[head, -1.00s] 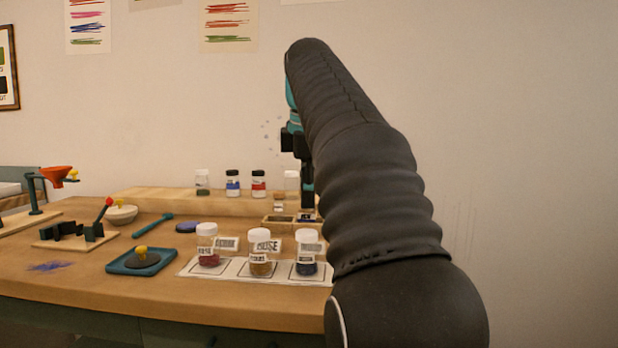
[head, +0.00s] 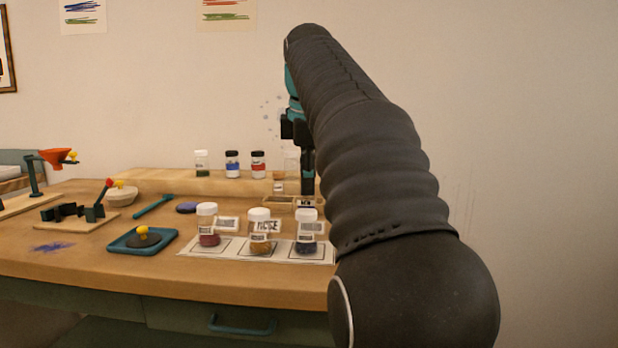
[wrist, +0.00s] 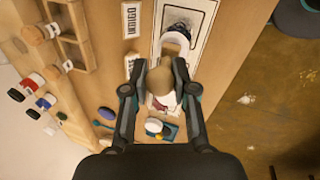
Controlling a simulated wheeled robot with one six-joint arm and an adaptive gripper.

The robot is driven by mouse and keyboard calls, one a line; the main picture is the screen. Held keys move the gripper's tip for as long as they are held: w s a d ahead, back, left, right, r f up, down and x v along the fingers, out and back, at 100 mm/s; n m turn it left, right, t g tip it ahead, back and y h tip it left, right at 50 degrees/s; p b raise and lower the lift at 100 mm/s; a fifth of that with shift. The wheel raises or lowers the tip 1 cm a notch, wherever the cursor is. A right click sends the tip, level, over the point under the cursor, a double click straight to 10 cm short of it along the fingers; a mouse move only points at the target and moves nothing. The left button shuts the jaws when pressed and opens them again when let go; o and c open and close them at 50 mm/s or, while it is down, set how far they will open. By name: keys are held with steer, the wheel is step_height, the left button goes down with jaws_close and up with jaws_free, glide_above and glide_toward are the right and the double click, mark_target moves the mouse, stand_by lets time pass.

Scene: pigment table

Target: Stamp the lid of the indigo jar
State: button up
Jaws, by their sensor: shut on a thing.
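The indigo jar (head: 306,232), with dark blue contents and a white lid, stands upright at the right end of a white mat (head: 228,255). In the wrist view its white lid (wrist: 176,44) is just beyond the fingertips. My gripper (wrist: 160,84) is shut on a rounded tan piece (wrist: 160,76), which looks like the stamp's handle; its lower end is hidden. In the head view my gripper (head: 307,180) points down behind the indigo jar, partly hidden by my arm. Whether the held piece touches the lid cannot be told.
A rose jar (head: 208,225) and an ochre jar (head: 260,232) share the mat. A teal tray (head: 142,240) with a yellow-knobbed dark disc is to the left. Jars stand on the back shelf (head: 200,180). An INDIGO card (wrist: 132,20) lies beside the mat.

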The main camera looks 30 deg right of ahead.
steer(key=shift+f+b, duration=0.4)
steer(key=shift+f, duration=0.15)
stand_by(0.9)
steer(key=shift+r, duration=0.1)
steer(key=shift+w+r+p, duration=0.1)
steer(key=shift+r+p, duration=0.3)
steer(key=shift+r, duration=3)
